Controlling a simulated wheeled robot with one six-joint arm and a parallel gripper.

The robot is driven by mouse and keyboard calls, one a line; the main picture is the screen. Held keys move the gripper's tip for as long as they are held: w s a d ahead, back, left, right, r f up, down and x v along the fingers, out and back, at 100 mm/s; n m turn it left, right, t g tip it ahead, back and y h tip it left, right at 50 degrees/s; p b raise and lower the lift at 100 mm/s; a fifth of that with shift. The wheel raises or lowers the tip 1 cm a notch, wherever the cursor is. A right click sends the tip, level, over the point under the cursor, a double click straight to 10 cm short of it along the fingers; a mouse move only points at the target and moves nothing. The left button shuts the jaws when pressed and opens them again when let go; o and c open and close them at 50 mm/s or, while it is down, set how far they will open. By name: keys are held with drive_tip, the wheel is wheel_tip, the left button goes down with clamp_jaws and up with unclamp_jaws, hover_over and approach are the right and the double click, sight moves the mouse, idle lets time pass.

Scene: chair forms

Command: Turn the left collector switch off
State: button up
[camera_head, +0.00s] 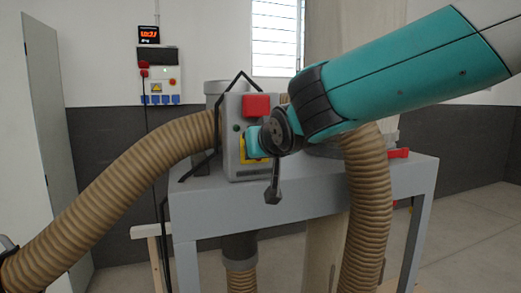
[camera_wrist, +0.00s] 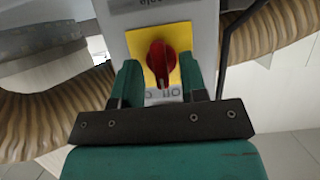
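The collector switch is a red rotary knob (camera_wrist: 160,60) on a yellow plate (camera_wrist: 184,38), seen in the wrist view. Its narrow grip points toward the bottom of the picture, where a partly hidden, upside-down "Off" label shows. My gripper (camera_wrist: 160,72) is open, with one teal finger on each side of the knob's lower part. Gaps show between the fingers and the knob. In the head view my gripper (camera_head: 253,141) is at the front of the grey switch box (camera_head: 232,107). There the yellow plate (camera_head: 243,152) is partly covered and the knob is hidden.
A red square part (camera_head: 256,105) sits on the box above the plate. Brown ribbed hoses (camera_head: 120,195) run left and right (camera_head: 366,220) of the grey stand (camera_head: 415,180). A wall panel with sockets (camera_head: 160,85) is behind. Open floor (camera_head: 470,235) lies at the right.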

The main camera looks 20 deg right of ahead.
drive_tip(key=p+v, duration=1)
drive_tip(key=v, duration=0.7)
drive_tip(key=shift+s+p, duration=0.15)
drive_tip(key=shift+p, duration=0.2)
drive_tip(key=shift+r, duration=0.1)
